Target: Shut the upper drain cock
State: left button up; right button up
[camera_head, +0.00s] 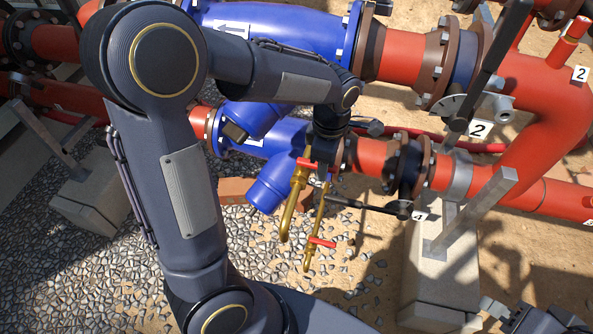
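The upper drain cock has a red lever handle (308,163) and a bent brass spout (288,215), below the blue strainer piping. A lower cock with a red handle (322,242) on a thin brass pipe sits beneath it. My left arm reaches up and over to the right, and its gripper (321,172) points down right at the upper red handle. It overlaps the handle's right end; contact and finger opening are too small to tell. Dark parts of what looks like my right gripper (540,320) show at the bottom right edge, cut off, far from the cocks.
Blue pipe (285,30) and red pipes (400,50) with bolted flanges run behind. A black valve lever (370,207) extends just right of the cocks. A concrete block with a metal post (480,210) stands at right. Gravel (70,270) lies below.

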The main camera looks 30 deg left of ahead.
pick_arm(q)
jog(key=o, duration=0.5)
notch_tip(320, 180, up, 7)
jog(key=p, duration=0.6)
jog(key=shift+r, duration=0.1)
notch_tip(320, 180, up, 8)
jog(key=shift+f+p, duration=0.2)
jog(key=shift+p, duration=0.1)
jog(key=shift+s+a, duration=0.1)
